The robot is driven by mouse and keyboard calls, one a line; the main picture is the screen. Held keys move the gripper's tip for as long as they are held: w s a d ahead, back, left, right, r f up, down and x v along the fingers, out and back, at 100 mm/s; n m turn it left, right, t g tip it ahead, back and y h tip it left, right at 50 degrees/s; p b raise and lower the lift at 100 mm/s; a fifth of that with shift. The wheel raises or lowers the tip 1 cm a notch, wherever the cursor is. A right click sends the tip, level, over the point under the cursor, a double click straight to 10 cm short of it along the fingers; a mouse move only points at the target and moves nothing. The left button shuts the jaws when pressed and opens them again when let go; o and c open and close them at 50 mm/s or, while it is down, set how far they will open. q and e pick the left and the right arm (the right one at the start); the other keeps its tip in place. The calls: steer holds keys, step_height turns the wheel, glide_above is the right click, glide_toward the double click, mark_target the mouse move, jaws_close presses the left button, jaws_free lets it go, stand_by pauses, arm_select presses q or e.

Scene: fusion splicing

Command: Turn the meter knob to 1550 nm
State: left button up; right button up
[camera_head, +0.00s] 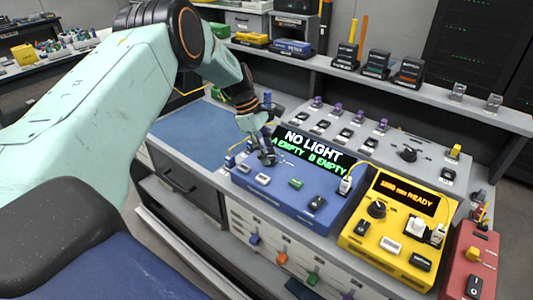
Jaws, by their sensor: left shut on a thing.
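The blue meter (283,196) sits on the grey bench with a black display (311,150) reading NO LIGHT, A EMPTY, B EMPTY. A dark knob (268,160) is at its left end, mostly covered by the gripper. My left gripper (262,149) reaches down from the upper left and is shut on this knob. The knob's pointer and markings are too small to read. My right gripper is not in view.
A yellow unit (373,246) with a black knob (376,209) and a display ending in "nm READY" stands to the right. A red box (485,262) is beyond it. A blue mat (200,134) lies clear at left.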

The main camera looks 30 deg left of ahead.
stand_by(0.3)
arm_select(q)
steer(key=o, duration=1.2)
steer(key=shift+c, duration=0.2)
steer(key=v, duration=1.2)
steer(key=shift+w, duration=0.15)
steer(key=shift+d, duration=0.15)
